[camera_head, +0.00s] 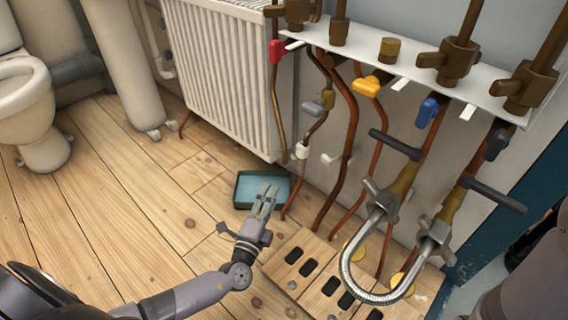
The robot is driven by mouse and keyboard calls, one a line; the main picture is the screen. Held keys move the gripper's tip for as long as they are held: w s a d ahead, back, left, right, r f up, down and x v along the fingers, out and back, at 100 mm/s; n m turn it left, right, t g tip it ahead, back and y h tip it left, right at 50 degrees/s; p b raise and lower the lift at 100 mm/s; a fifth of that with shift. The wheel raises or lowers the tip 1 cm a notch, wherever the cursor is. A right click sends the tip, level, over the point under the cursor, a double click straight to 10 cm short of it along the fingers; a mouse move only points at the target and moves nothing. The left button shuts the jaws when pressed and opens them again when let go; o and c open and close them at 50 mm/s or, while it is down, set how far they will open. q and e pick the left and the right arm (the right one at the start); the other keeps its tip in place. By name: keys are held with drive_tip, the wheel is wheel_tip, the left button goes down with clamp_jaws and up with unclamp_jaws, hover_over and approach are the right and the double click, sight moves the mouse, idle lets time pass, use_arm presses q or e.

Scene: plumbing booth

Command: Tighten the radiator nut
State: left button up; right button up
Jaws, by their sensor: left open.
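The white ribbed radiator (225,75) stands against the wall at the top centre. I cannot make out for certain which fitting is its nut. A small white fitting (302,152) sits on a pipe just right of the radiator's lower right side. A loose-looking brass nut (390,49) stands on the white shelf. My left gripper (265,197) is open, its fingers pointing up the picture over the front of the shallow green tray, below the radiator. It appears empty and apart from the fittings. My right gripper is out of view.
The dark green tray (243,187) lies on the wooden floor (90,210). Copper pipes and coloured valve handles hang below the white shelf (408,72). A braided hose (372,296) loops out at the lower right. A toilet (25,100) stands at left; floor between is clear.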

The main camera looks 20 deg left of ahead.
sight(289, 159)
use_arm(q)
drive_tip(key=w+b, duration=0.1)
drive_tip(key=w, duration=0.4)
drive_tip(key=w+r+b, duration=0.1)
drive_tip(key=w+b, duration=0.1)
drive_tip(key=w, duration=0.3)
drive_tip(key=w+b, duration=0.2)
drive_tip(key=w, duration=0.4)
drive_tip(key=shift+w+a+r, duration=0.1)
drive_tip(key=shift+a+r, duration=0.05)
drive_tip(key=shift+a, duration=0.2)
drive_tip(key=shift+w+r, duration=0.15)
drive_tip(key=shift+w, duration=0.4)
drive_tip(key=shift+c, duration=0.4)
